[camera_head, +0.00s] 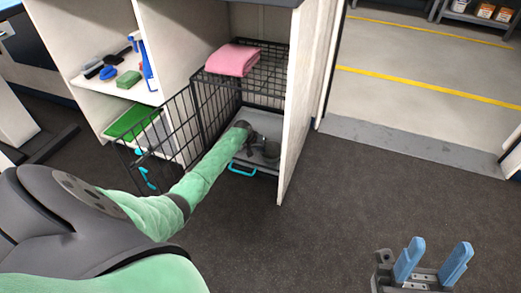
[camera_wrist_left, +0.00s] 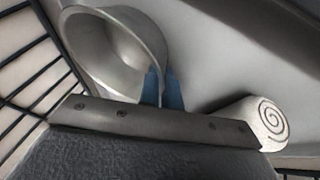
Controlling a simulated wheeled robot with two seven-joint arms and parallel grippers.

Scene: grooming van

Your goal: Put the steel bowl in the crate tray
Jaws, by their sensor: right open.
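The steel bowl (camera_wrist_left: 112,52) fills the upper left of the left wrist view, its opening turned toward that camera. My left gripper (camera_wrist_left: 162,88) has its blue fingers close together on either side of the bowl's rim, shut on it. In the head view my left arm reaches into the open wire crate (camera_head: 222,98), and its gripper hides part of the bowl (camera_head: 271,151). The grey crate tray (camera_head: 240,168), with a cyan handle, lies beneath; contact between bowl and tray cannot be told. My right gripper (camera_head: 432,262) is open and empty over the floor.
A rolled towel (camera_wrist_left: 264,122) lies right of the bowl in the left wrist view. A pink folded cloth (camera_head: 232,60) rests on the crate top. The barred crate door (camera_head: 160,135) stands open to the left of my arm; a white panel (camera_head: 303,105) borders the right. Floor in front is clear.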

